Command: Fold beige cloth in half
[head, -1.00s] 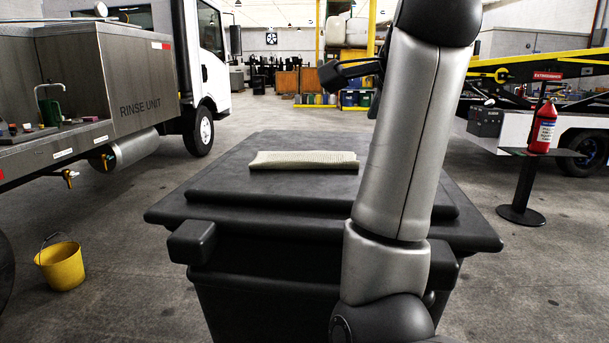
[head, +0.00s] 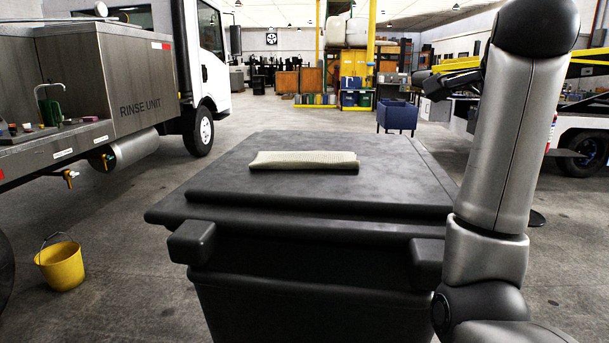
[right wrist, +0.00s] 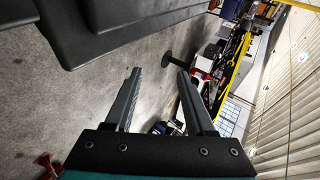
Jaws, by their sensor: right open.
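The beige cloth (head: 304,160) lies as a narrow folded strip on top of the dark bin lid (head: 400,178), toward its far left part, with its long side running left to right. No gripper touches it. My right gripper (right wrist: 155,75) is open and empty in the right wrist view, with floor and background between its fingers. In the head view my right gripper (head: 432,82) is raised, right of the bin and well away from the cloth, and partly hidden by my arm. My left gripper is not in view.
A truck with a rinse unit (head: 140,95) stands at the left, with a yellow bucket (head: 62,265) on the floor. A blue container (head: 398,117) stands behind the bin. The lid around the cloth is clear.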

